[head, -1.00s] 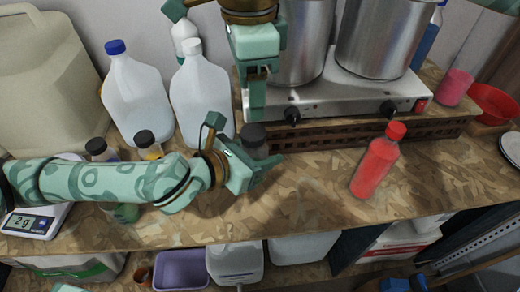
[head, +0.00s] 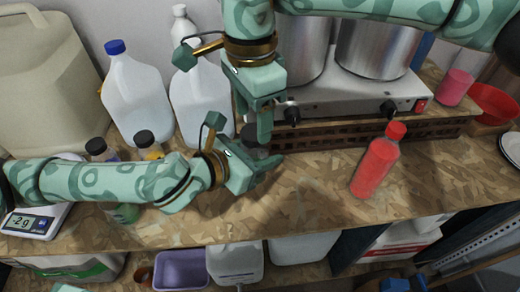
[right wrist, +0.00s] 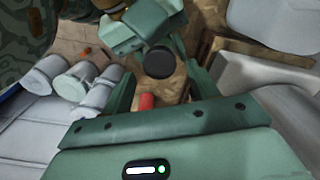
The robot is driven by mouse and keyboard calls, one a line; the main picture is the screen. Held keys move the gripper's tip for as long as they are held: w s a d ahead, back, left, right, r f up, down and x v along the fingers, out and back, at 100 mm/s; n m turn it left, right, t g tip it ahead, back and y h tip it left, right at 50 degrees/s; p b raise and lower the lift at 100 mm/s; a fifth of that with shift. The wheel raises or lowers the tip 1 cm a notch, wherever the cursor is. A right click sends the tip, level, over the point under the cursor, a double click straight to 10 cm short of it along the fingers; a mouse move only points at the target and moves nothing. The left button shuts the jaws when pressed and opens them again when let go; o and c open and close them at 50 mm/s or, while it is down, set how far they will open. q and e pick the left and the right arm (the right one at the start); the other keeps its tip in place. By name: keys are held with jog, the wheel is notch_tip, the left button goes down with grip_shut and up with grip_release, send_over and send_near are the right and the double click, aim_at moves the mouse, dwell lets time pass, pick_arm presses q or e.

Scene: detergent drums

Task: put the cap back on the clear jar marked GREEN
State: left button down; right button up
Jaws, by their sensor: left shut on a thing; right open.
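My right gripper (head: 254,116) is open, pointing down just above and beside this cap. Behind my left arm stand a black-capped container (head: 97,147) and a black-capped one with yellow (head: 150,150). Green contents (head: 126,213) show below my arm. No GREEN marking is readable.
A red bottle (head: 375,166) stands to the right on the bench. White jugs (head: 138,98) stand behind my left arm. A hotplate (head: 350,97) with steel pots is behind my right gripper. A scale (head: 32,222) is at left. The front-centre bench is clear.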

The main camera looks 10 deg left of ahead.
aim_at(254, 156)
jog(key=shift+f, duration=1.4)
jog(key=shift+c, duration=0.3)
jog(key=c, duration=1)
jog(key=shift+o, duration=0.2)
jog(key=m, duration=0.4)
jog(key=shift+m, duration=0.4)
jog(key=m, duration=0.4)
jog(key=shift+m, duration=0.4)
jog(key=o, duration=1.1)
